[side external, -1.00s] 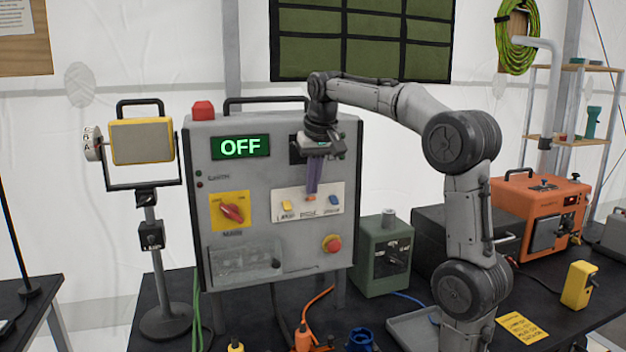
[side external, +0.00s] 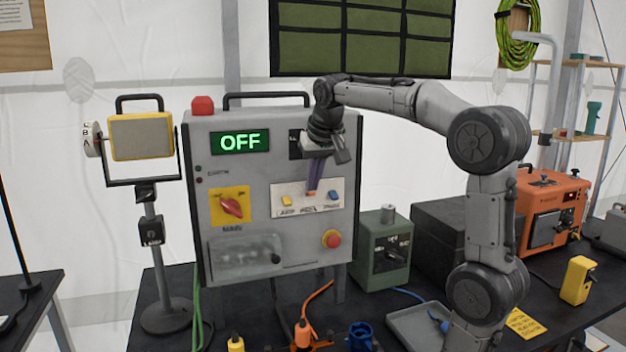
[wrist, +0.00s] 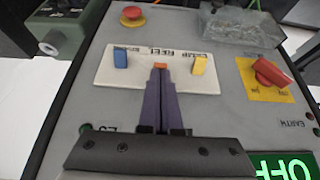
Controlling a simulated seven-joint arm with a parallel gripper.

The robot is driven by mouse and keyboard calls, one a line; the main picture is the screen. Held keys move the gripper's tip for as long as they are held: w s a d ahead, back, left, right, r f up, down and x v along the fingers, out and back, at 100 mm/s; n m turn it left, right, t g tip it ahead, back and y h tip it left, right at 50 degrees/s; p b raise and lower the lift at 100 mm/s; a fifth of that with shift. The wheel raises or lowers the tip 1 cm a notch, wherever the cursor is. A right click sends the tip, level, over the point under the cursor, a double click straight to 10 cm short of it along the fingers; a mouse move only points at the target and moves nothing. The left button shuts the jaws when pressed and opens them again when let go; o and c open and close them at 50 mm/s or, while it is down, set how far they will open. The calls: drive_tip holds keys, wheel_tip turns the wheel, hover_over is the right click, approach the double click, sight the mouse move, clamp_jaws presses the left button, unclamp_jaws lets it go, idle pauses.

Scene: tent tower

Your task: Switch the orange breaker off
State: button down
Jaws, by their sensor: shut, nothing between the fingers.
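The orange breaker (wrist: 160,67) is a small toggle between the blue toggle (wrist: 120,58) and the yellow toggle (wrist: 199,65) on a pale plate of the grey panel. In the side view, the orange breaker (side external: 312,194) shows just under my fingertips. My gripper (side external: 313,190) points down along the panel face, shut and empty. In the wrist view, my purple fingertips (wrist: 160,76) are together right at the orange breaker; whether they touch it I cannot tell. The panel's green display (side external: 240,142) reads OFF.
A red rotary handle (side external: 231,207) on a yellow plate is at the panel's left. A red push button (side external: 331,239) is below the breaker plate. A clear cover (side external: 240,255) sits low on the panel. A green box (side external: 383,250) stands to the right.

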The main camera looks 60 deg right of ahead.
drive_tip(key=shift+s+a+f+t+h, duration=0.2)
drive_tip(key=shift+t+h, duration=0.2)
drive_tip(key=shift+s+a+f+t+h, duration=0.2)
drive_tip(key=shift+f+t+h, duration=0.1)
drive_tip(key=shift+t+h, duration=0.25)
drive_tip(key=shift+s+a+f+t+h, duration=0.15)
drive_tip(key=shift+f+t+h, duration=0.1)
drive_tip(key=shift+t+h, duration=0.3)
drive_tip(key=shift+f, duration=0.15)
drive_tip(key=shift+a+f, duration=0.1)
drive_tip(key=shift+w+d+r, duration=0.4)
drive_tip(key=shift+w+d, duration=0.05)
drive_tip(key=shift+d, duration=0.1)
drive_tip(key=s+a+r, duration=0.3)
drive_tip(key=s+a, duration=0.3)
drive_tip(key=shift+s+a+r, duration=0.25)
drive_tip(key=shift+s+a, duration=0.1)
